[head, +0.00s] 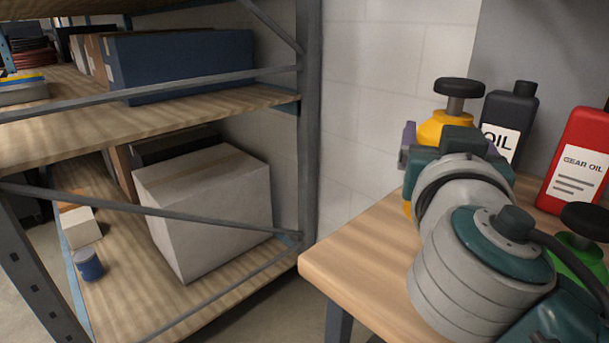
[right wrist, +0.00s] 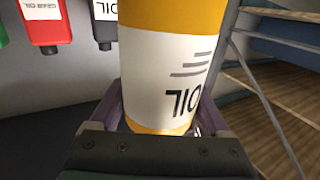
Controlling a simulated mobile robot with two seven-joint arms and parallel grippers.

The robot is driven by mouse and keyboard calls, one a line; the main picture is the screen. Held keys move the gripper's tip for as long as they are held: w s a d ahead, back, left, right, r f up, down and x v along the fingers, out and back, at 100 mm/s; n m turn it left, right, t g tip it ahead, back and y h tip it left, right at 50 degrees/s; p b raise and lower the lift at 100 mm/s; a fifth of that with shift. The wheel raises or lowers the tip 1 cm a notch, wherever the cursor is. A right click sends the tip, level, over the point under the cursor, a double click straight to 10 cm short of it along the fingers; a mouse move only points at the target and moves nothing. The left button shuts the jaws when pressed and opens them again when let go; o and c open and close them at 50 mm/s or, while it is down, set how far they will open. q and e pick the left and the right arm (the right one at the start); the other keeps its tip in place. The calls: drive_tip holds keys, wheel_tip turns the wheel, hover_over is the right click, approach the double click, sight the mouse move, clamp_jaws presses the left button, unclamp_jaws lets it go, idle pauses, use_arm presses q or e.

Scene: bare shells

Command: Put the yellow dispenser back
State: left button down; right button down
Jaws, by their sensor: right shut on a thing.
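The yellow dispenser (head: 445,126) has a black pump top and stands upright at the table's back left corner in the head view. In the right wrist view the yellow dispenser (right wrist: 180,20) fills the middle, with a white label reading OIL, upside down in that picture. My right gripper (right wrist: 160,108) is shut on its body, one finger on each side. In the head view my right arm hides most of the dispenser's lower part, so I cannot tell whether its base touches the table. My left gripper is not in view.
The wooden table (head: 345,262) has bare room at its front left. A black oil bottle (head: 512,115), a red gear oil bottle (head: 580,150) and a green dispenser (head: 585,255) stand to the right. A metal shelf rack (head: 308,120) with boxes stands left, beyond a gap.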

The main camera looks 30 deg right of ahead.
wheel_tip(320, 180, down, 7)
drive_tip(key=shift+r+b, duration=0.1)
drive_tip(key=shift+b, duration=0.55)
drive_tip(key=shift+f+b, duration=0.55)
drive_tip(key=shift+b, duration=0.05)
